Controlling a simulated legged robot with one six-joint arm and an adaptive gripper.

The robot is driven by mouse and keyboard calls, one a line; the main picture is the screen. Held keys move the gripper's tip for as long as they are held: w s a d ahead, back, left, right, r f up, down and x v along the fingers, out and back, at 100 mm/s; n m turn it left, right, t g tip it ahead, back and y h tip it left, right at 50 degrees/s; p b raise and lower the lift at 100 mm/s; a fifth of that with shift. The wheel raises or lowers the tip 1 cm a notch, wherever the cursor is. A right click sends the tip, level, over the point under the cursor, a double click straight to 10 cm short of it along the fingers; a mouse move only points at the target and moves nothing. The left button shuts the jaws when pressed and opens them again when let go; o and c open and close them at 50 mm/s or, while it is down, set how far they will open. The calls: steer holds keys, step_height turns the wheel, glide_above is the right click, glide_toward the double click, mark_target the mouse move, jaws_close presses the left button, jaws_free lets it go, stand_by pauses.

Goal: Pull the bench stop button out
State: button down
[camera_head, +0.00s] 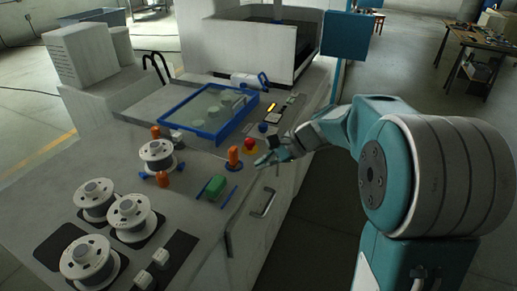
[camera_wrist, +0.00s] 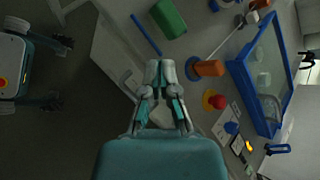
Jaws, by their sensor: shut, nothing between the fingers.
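The bench stop button is a red mushroom head on a yellow base. In the head view the red button (camera_head: 250,144) sits on the bench top near its right edge, just beyond an orange-handled tool. In the wrist view the button (camera_wrist: 218,101) lies right of my fingers, beside a label plate. My gripper (camera_head: 266,161) hangs by the bench edge, near the button but apart from it. In the wrist view my gripper (camera_wrist: 160,66) is shut and empty, its tips pointing up the picture. Whether the button is pressed in cannot be told.
An orange handle (camera_head: 234,154) stands close to the button; a green block (camera_head: 215,187) lies nearer. A blue-framed tray (camera_head: 207,137) is behind left. Several wire spools (camera_head: 133,218) fill the near left. A drawer handle (camera_head: 264,203) juts from the bench front.

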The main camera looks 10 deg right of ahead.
steer(key=w+d+f+m+t+y, duration=0.25)
steer(key=w+d+f+m, duration=0.25)
steer(key=w, duration=0.5)
steer(key=m+t+y, duration=0.2)
steer(key=m+t, duration=0.3)
steer(key=m, duration=0.2)
glide_toward(253, 148)
steer(key=s+v, duration=0.1)
steer(key=v, duration=0.2)
steer(key=shift+w+a+r, duration=0.15)
steer(key=shift+w+r, duration=0.05)
steer(key=shift+r, duration=0.2)
steer(key=x, duration=1)
steer(key=shift+a, duration=0.1)
steer(key=shift+r, duration=0.1)
